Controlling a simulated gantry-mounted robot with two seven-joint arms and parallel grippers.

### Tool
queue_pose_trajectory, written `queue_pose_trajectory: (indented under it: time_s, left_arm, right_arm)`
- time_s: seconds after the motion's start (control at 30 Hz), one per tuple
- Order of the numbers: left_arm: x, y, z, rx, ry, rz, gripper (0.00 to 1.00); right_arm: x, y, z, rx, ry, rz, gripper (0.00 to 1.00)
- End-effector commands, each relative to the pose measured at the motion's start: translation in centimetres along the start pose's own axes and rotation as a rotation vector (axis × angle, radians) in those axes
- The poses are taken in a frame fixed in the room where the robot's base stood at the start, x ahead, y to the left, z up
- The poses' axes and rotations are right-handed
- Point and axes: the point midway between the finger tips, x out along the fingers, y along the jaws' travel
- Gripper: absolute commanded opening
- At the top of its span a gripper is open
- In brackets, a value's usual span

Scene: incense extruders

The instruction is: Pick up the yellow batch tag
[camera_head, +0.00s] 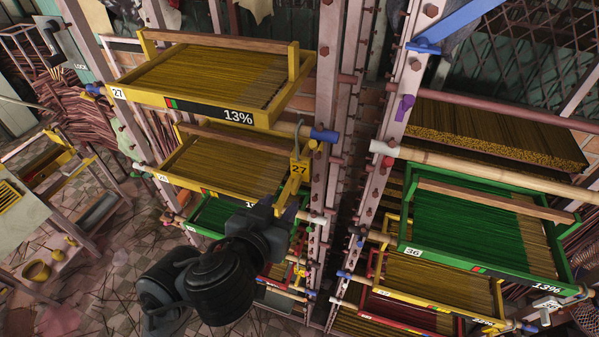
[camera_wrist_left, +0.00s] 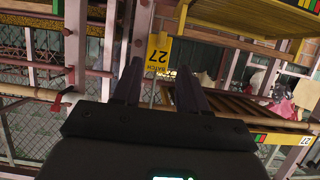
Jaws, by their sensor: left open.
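In the left wrist view the tag (camera_wrist_left: 158,55) appears upside down, just beyond and between the fingertips. My left gripper (camera_head: 285,206) is below the tag in the head view, with its fingers pointing up toward it. In the left wrist view the two dark fingers (camera_wrist_left: 160,78) are apart with nothing held between them. I cannot tell how much distance is left between fingertips and tag. My right gripper is in neither view.
A yellow tray (camera_head: 190,104) labelled 27 and 13% sits at the top of the left rack, with more trays below. A steel post (camera_head: 328,100) stands right of the tag; a blue-capped rail end (camera_head: 324,135) is close by. A green tray (camera_head: 480,262) is at right.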

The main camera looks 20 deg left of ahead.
Motion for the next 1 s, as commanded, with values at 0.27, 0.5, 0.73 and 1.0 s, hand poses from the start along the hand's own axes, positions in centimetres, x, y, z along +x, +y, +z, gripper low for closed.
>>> queue_pose_trajectory:
  time_s: [0.27, 0.5, 0.73, 1.0]
  left_arm:
    - [2.6, -0.1, 0.1, 0.005, -0.001, -0.003, 0.43]
    - [3.9, -0.1, 0.1, 0.001, -0.002, -0.002, 0.43]
    - [6.1, -0.3, -0.2, 0.004, -0.001, -0.004, 0.43]
    - [8.9, -0.2, -0.2, 0.002, -0.002, -0.002, 0.43]
  right_arm:
    - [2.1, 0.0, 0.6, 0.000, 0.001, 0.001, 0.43]
    - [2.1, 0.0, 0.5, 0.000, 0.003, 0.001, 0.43]
    - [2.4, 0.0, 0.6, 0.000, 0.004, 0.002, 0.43]
    - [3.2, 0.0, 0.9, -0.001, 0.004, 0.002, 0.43]
